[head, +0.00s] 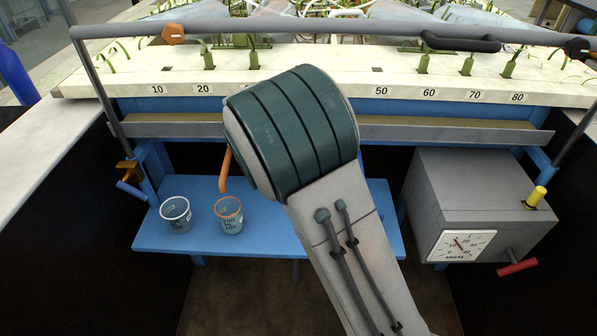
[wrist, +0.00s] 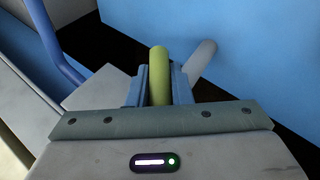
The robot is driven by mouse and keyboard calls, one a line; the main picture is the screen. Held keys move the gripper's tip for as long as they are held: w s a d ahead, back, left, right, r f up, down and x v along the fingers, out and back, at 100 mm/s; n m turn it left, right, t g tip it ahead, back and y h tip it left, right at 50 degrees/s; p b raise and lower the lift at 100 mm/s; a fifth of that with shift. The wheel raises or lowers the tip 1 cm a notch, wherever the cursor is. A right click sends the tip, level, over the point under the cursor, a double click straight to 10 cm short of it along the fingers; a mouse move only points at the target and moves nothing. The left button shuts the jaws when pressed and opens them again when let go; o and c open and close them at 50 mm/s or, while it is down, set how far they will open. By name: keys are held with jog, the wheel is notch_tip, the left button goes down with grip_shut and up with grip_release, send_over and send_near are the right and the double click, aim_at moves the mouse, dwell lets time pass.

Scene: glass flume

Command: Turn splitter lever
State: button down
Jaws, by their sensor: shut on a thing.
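My gripper (wrist: 160,85) is shut on a yellow-green lever (wrist: 158,60) in the wrist view, one finger on each side of its round grip. The lever's top end sticks out beyond the fingers; its lower end and mount are hidden. A pale grey cylinder (wrist: 201,60) lies just right of the fingers. In the head view my arm's thick joint covers the middle, so my gripper and the held lever are hidden there. An orange bar (head: 225,170) shows just left of that joint. No label shows which lever is the splitter.
Two cups (head: 176,217) (head: 229,216) stand on the blue shelf (head: 165,241). A grey box (head: 490,185) at right has a dial (head: 461,246), a yellow knob (head: 535,197) and a red handle (head: 517,267). A grey rail (head: 300,32) crosses above the numbered ledge (head: 340,87).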

dwell(0.4)
jog(key=c, duration=1.3)
grip_release()
jog(key=shift+a, duration=0.1)
jog(key=p+v, duration=0.1)
jog(key=v, duration=1.2)
jog(key=shift+s+a+r, duration=0.2)
jog(key=shift+a+r, duration=0.05)
jog(key=s+d+r+m+g+y+p, duration=0.1)
jog(key=s+d+r+g+y+p, duration=0.2)
jog(key=d, duration=0.6)
jog(key=s+d+r+y+p, duration=0.1)
jog(key=s+d+r+p, duration=0.1)
jog(key=s+d, duration=0.2)
jog(key=s+d+r+m+t+y+p, duration=0.1)
jog(key=s+d+r+p, duration=0.2)
jog(key=s, duration=0.5)
jog(key=s+d+r+m+y+p, duration=0.1)
jog(key=s+d+r+p, duration=0.1)
jog(key=s+d, duration=0.4)
jog(key=shift+r+p, duration=0.3)
jog(key=shift+p, duration=0.1)
